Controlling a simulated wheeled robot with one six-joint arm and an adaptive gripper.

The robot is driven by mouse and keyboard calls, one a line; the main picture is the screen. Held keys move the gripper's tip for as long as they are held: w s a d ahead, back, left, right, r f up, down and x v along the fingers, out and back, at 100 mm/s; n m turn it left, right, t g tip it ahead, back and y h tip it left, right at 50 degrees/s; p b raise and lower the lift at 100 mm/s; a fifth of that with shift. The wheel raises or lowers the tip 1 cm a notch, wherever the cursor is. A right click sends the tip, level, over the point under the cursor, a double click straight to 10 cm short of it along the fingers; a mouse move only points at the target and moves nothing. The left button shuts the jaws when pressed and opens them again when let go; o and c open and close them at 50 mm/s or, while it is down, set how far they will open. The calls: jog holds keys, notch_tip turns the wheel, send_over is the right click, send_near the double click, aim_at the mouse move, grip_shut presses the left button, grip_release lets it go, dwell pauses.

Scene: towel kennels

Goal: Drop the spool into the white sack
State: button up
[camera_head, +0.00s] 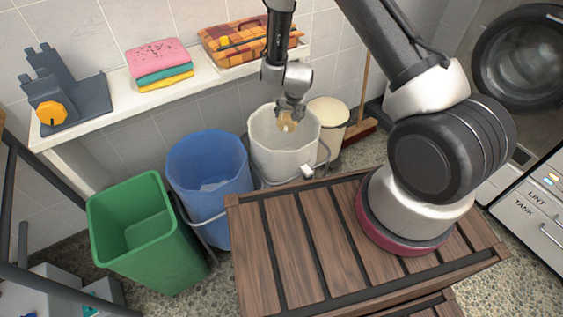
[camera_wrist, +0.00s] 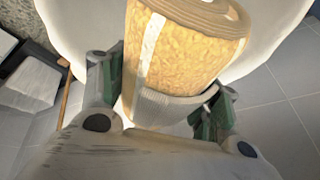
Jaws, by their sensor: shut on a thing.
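The spool (camera_wrist: 185,50) is a yellowish, wood-ended cylinder with a pale stripe. My gripper (camera_head: 289,113) is shut on it; the gripper fingers also show on both sides of the spool in the wrist view (camera_wrist: 165,100). The sack is an open-topped white container standing behind the slatted bench. Its pale wall also fills the back of the wrist view (camera_wrist: 80,28). I cannot tell exactly how far the spool is below the rim.
A blue bin (camera_head: 208,205) and a green bin (camera_head: 145,240) stand left of the sack. A cream-coloured container (camera_head: 330,125) is close on its right. A shelf (camera_head: 105,108) with folded towels (camera_head: 160,65) and a plaid basket (camera_head: 245,50) runs behind. The slatted bench (camera_head: 290,245) is in front.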

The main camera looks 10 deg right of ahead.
jog(key=o, duration=1.2)
jog(key=shift+r, duration=0.15)
jog(key=v, duration=1)
jog(key=shift+s+d+r, duration=0.1)
jog(key=shift+r, duration=0.15)
jog(key=shift+s+r, duration=0.3)
jog(key=shift+r, duration=0.25)
